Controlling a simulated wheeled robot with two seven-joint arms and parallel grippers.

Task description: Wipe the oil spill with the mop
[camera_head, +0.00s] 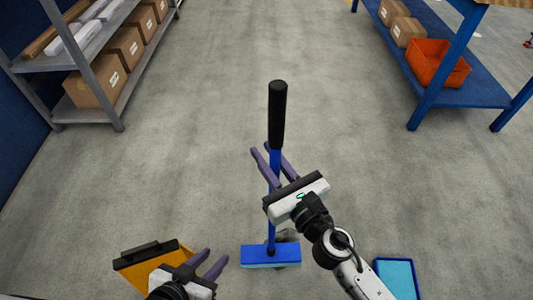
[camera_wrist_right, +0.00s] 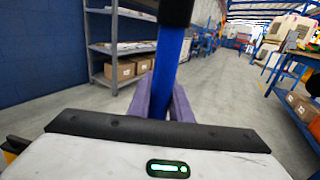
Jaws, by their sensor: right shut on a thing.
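The mop has a black grip (camera_head: 277,115), a blue pole (camera_head: 271,215) and a flat blue head (camera_head: 270,256). It stands nearly upright with its head low near the floor; whether it touches is hard to tell. My right gripper (camera_head: 264,155) is shut on the mop pole, below the black grip. The pole (camera_wrist_right: 168,60) also rises between the purple fingers in the right wrist view. A dark patch, probably the oil spill (camera_head: 288,235), shows just behind the head and is partly hidden by it. My left gripper (camera_head: 214,262) is empty, its fingers apart.
A yellow-orange object with a dark top (camera_head: 150,262) is beside my left gripper. A light-blue tray-like object (camera_head: 398,278) lies at lower right. A grey shelf with boxes (camera_head: 98,82) stands left, a blue rack (camera_head: 455,92) right. The floor between is clear.

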